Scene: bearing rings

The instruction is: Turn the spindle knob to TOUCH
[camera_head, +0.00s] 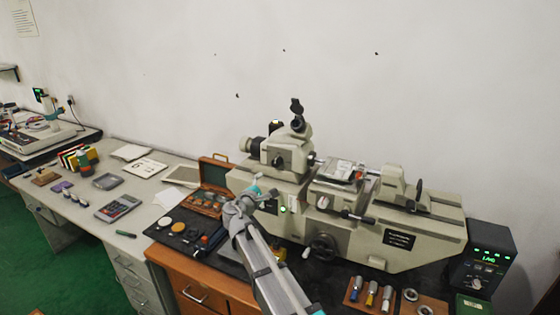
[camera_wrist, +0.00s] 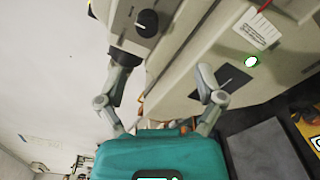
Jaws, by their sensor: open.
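The bench machine (camera_head: 400,240) is a large beige measuring instrument. A dark round knob (camera_head: 279,161) is on its left head. A black knob with a pale mark (camera_wrist: 147,22) also shows at the top of the wrist view; I cannot read any label by it. My gripper (camera_head: 268,191) is in front of the machine's left end, below the head. In the wrist view my gripper (camera_wrist: 164,72) has its two grey fingers spread wide, with nothing between them. The knob lies beyond the fingertips, apart from them.
A black control box (camera_head: 482,255) with green digits and a small knob stands at the right. A wooden tray (camera_head: 358,292) and metal rings (camera_head: 410,295) are in front. An open wooden case (camera_head: 214,172) is left of the machine. A green lamp (camera_wrist: 251,62) glows on its front.

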